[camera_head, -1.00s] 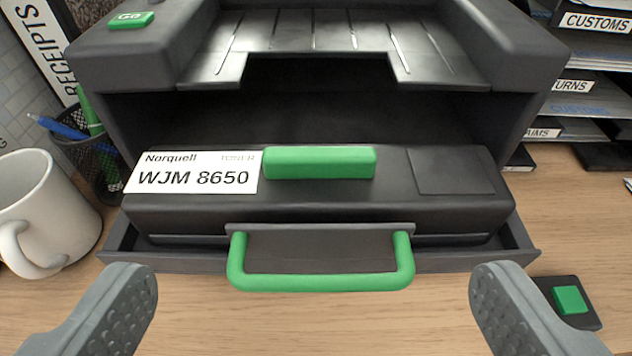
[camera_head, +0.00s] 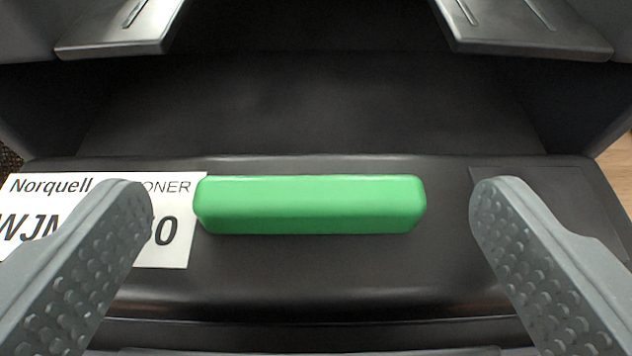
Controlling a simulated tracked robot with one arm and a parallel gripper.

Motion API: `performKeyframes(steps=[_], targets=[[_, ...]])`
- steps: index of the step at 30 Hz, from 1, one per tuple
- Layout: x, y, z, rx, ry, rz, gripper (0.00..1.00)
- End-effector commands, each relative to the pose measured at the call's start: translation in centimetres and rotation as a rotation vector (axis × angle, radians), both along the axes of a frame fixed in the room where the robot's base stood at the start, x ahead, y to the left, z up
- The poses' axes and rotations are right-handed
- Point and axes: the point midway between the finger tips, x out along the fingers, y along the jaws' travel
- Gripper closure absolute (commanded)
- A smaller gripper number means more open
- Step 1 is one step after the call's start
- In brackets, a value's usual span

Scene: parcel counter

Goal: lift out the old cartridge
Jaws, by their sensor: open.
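The old cartridge (camera_head: 330,280) is a long black block across the middle of the view. A white label (camera_head: 175,220) on its left part reads Norquell toner, partly covered by my left finger. A green grip bar (camera_head: 310,204) stands on the cartridge's top. My gripper (camera_head: 311,215) is open and empty, with one grey studded finger to the left of the green bar and the other to its right. A gap shows between each finger and the bar's ends.
The dark printer cavity (camera_head: 310,105) opens behind the cartridge. Grey top panels (camera_head: 125,25) overhang it at the upper left and upper right (camera_head: 530,25). A sliver of wooden counter shows at the right edge.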

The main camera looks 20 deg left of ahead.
Motion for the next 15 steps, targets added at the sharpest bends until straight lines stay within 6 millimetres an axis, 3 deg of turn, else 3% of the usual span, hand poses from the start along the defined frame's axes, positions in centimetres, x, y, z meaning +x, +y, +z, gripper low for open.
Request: performKeyframes(steps=[11, 15], targets=[[0.76, 0.15, -0.49, -0.001, 0.003, -0.001, 0.11], [0.75, 0.13, -0.49, -0.001, 0.003, -0.001, 0.44]])
